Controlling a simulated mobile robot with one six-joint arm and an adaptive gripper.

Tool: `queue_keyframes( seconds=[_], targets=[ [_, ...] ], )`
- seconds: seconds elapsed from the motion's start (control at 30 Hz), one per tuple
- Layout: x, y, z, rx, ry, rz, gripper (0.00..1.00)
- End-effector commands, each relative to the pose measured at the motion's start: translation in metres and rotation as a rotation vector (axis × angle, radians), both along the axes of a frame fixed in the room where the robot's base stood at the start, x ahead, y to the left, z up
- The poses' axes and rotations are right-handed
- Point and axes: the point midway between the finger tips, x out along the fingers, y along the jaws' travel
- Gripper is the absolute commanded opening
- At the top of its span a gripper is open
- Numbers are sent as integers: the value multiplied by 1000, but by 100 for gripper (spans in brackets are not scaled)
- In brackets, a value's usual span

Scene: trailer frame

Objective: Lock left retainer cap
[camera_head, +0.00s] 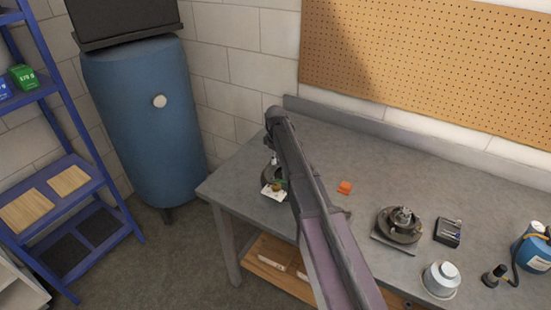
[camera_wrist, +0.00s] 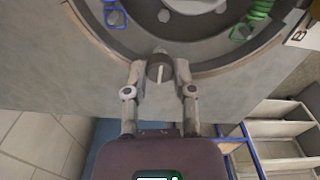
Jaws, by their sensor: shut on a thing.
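My gripper (camera_wrist: 160,82) has its two fingers closed on either side of a small dark grey round piece with a pale upright bar (camera_wrist: 160,68), which looks like a retainer cap. The piece sits at the near rim of a large round metal assembly (camera_wrist: 205,60). Whether it is seated or turned cannot be told. In the head view, my arm partly hides the assembly (camera_head: 267,174) at the bench's left end, and my fingertips are not clear.
A white card (camera_head: 271,193) lies in front of the assembly on the grey workbench (camera_head: 330,150). A blue tank (camera_head: 145,125) stands left.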

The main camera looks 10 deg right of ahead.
Motion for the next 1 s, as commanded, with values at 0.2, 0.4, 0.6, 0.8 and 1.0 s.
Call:
queue_keyframes(
  seconds=[0.2,0.4,0.6,0.8,1.0],
  targets=[
    [0,0,0,0,1,-44,0],
    [0,0,0,1,1,-143,0],
    [0,0,0,1,1,-298,0],
    [0,0,0,0,1,-484,0],
    [0,-1,0,0,1,-674,0]
  ],
)
